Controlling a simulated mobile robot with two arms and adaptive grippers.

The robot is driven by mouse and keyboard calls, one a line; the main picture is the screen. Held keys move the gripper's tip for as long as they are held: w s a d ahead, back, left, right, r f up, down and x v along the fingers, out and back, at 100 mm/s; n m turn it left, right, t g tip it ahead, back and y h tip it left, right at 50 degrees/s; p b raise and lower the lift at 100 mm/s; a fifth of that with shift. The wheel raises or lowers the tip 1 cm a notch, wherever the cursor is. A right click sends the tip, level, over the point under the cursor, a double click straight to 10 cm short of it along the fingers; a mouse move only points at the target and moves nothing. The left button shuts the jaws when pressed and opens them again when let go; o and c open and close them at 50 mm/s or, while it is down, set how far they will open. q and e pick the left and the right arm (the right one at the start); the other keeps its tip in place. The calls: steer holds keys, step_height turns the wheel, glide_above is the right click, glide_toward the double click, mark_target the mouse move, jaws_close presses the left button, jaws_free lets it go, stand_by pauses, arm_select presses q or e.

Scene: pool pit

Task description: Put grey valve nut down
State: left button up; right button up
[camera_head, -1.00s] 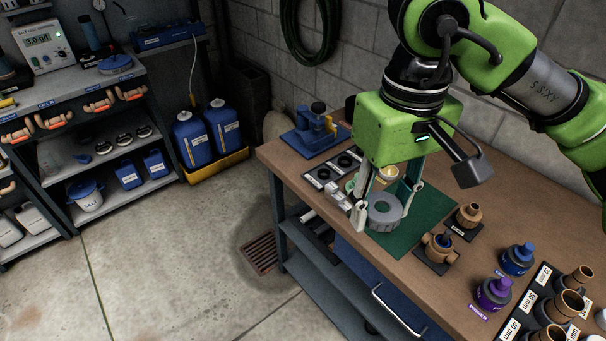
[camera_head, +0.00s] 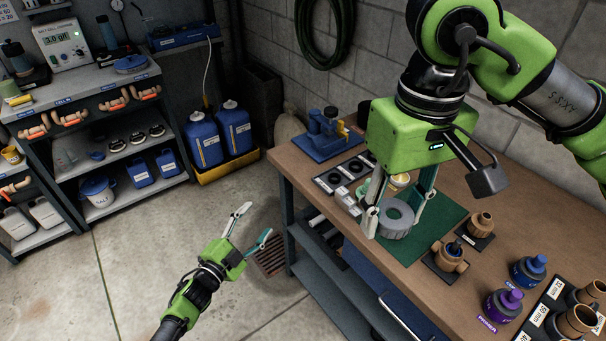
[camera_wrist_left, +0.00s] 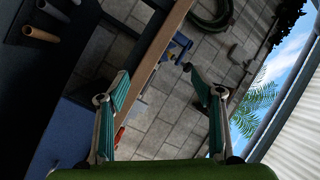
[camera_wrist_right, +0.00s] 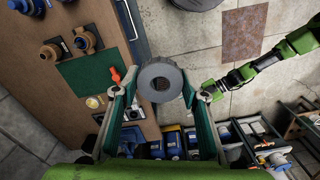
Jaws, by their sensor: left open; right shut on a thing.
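The grey valve nut (camera_head: 396,219) is a thick ribbed ring with a round hole. My right gripper (camera_head: 396,212) is shut on it, with one finger on each side. In the head view the nut appears over the green mat (camera_head: 437,226) on the workbench; I cannot tell whether it touches the mat. The right wrist view also shows the nut (camera_wrist_right: 161,83) between the fingertips, past the mat's edge in that picture. My left gripper (camera_head: 253,226) is open and empty, over the floor to the left of the bench.
Brown pipe fittings (camera_head: 451,256) stand right of the mat. Blue (camera_head: 529,268) and purple (camera_head: 503,303) bottles are nearer the front. Bare brown bench top (camera_head: 500,190) shows behind the mat.

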mark_target(382, 209)
arm_select(q)
steer(key=s+d+r+m+g+h, duration=0.1)
steer(key=d+r+m+g+h, duration=0.25)
steer(key=r+m, duration=0.55)
steer(key=s+d+r+m+g+h, duration=0.2)
steer(key=d+r+m+h, duration=0.25)
steer(key=r, duration=0.85)
steer(key=s+d+r+m+g+h, duration=0.1)
steer(key=d+r+m+g+h, duration=0.15)
steer(key=r+m+h, duration=0.6)
steer(key=s+d+r+m+g+y, duration=0.3)
steer(key=s+r+m+g+y, duration=0.15)
steer(key=s+m, duration=0.45)
steer(key=s+d+r+m+g+y, duration=0.2)
steer(key=s+r+m+g+y, duration=0.3)
steer(key=s+m, duration=0.4)
steer(key=shift+y, duration=0.4)
steer(key=x, duration=1.1)
steer(key=shift+d+f, duration=0.2)
steer(key=shift+f, duration=0.3)
